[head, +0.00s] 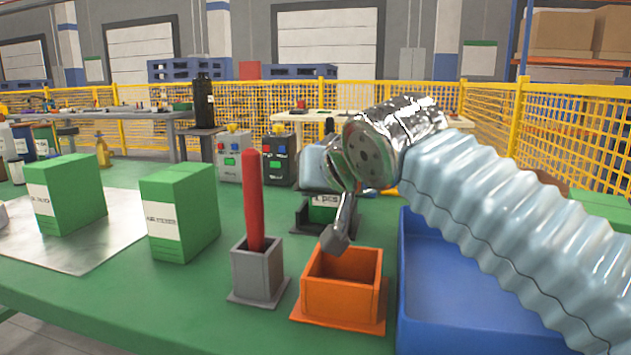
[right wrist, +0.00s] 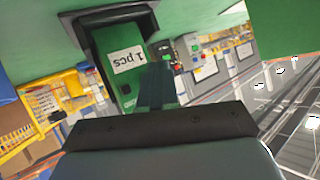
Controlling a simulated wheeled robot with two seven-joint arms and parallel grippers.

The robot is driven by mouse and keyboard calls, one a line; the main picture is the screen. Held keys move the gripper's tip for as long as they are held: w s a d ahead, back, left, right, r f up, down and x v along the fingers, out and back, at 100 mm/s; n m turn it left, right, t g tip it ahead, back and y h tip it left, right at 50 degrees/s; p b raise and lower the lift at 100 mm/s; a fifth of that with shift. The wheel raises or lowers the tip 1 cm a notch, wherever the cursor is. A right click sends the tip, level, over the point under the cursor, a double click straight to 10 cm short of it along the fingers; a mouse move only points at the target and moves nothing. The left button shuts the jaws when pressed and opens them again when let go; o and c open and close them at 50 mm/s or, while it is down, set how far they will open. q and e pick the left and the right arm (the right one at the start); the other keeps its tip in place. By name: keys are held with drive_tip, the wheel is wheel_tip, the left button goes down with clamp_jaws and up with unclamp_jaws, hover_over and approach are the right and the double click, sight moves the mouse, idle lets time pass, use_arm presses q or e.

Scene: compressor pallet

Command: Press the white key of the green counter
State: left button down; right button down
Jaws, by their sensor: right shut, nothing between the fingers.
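A green box-like unit (head: 323,209) with a white patch reading "1 pcs" sits in a dark holder (head: 301,217) on the green table, partly hidden behind my right gripper. In the right wrist view the green unit (right wrist: 128,88) and its white patch show turned over. I cannot make out a separate white key. My right gripper (head: 335,240) is shut and empty, pointing down above the back of the orange bin, in front of the green unit. Its fingers (right wrist: 157,85) look dark in the wrist view. My left gripper is not in view.
An orange bin (head: 340,312), a grey holder (head: 257,275) with an upright red stick (head: 253,200), and a blue tray (head: 455,335) stand near the front. Two green boxes (head: 180,210) (head: 65,193) are at left. Button boxes (head: 235,157) (head: 279,158) stand behind.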

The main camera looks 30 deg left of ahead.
drive_tip(key=shift+s, duration=0.15)
drive_tip(key=shift+s+d+b, duration=0.25)
drive_tip(key=shift+s+b, duration=0.25)
drive_tip(key=shift+s, duration=0.4)
drive_tip(key=shift+s+d+b, duration=0.2)
drive_tip(key=shift+s+b, duration=0.25)
drive_tip(key=shift+s, duration=0.45)
drive_tip(key=shift+s+d, duration=0.1)
drive_tip(key=shift+s, duration=0.4)
drive_tip(key=shift+r, duration=0.15)
